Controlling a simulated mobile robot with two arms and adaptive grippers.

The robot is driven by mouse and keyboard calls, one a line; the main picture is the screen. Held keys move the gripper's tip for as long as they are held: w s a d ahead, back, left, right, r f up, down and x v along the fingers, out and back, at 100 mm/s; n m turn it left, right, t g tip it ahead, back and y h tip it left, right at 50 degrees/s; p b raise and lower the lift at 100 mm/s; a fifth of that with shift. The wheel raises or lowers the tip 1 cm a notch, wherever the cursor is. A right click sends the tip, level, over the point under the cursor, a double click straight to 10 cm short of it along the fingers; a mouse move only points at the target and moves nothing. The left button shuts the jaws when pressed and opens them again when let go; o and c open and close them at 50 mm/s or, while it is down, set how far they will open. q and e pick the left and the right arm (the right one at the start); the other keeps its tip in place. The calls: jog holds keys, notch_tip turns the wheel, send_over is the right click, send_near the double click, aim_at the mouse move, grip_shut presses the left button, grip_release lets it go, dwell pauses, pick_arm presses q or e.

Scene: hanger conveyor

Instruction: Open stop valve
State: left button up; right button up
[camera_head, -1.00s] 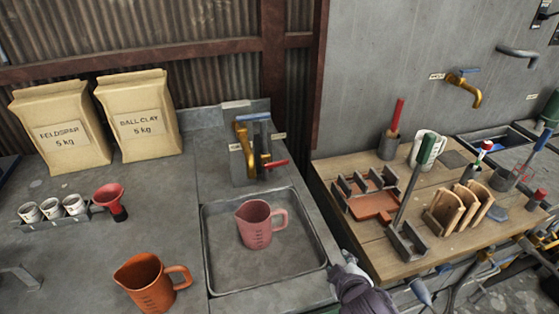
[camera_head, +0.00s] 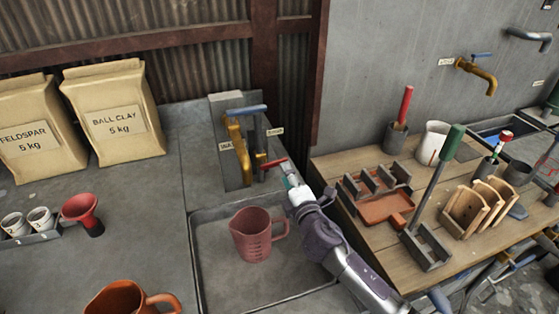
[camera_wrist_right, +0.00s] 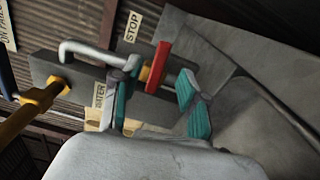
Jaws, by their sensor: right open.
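The stop valve's red handle (camera_head: 273,163) sticks out to the right from the grey tap block (camera_head: 231,165) behind the sink. In the right wrist view the red handle (camera_wrist_right: 158,67) sits on a brass stem by a STOP label (camera_wrist_right: 132,27). My right gripper (camera_head: 289,181) is just in front of the handle. Its teal-padded fingers (camera_wrist_right: 160,103) are open, with the red handle between and just beyond their tips; I cannot tell whether they touch it. A brass tap (camera_head: 238,143) with a blue lever (camera_head: 246,110) is on the same block. My left gripper is not in view.
A pink measuring jug (camera_head: 254,240) stands in the sink tray (camera_head: 207,290) below the tap, close to my right forearm. An orange jug (camera_head: 118,298) stands front left. A wooden table (camera_head: 388,255) with tools lies to the right.

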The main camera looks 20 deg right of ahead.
aim_at(280, 160)
jog(key=w, duration=0.5)
jog(key=shift+w+a, duration=0.1)
jog(key=shift+w, duration=0.7)
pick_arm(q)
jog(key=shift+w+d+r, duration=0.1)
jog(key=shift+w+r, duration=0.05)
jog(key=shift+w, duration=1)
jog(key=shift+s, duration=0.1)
pick_arm(e)
jog(key=shift+c, duration=0.2)
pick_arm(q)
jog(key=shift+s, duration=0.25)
pick_arm(e)
grip_shut()
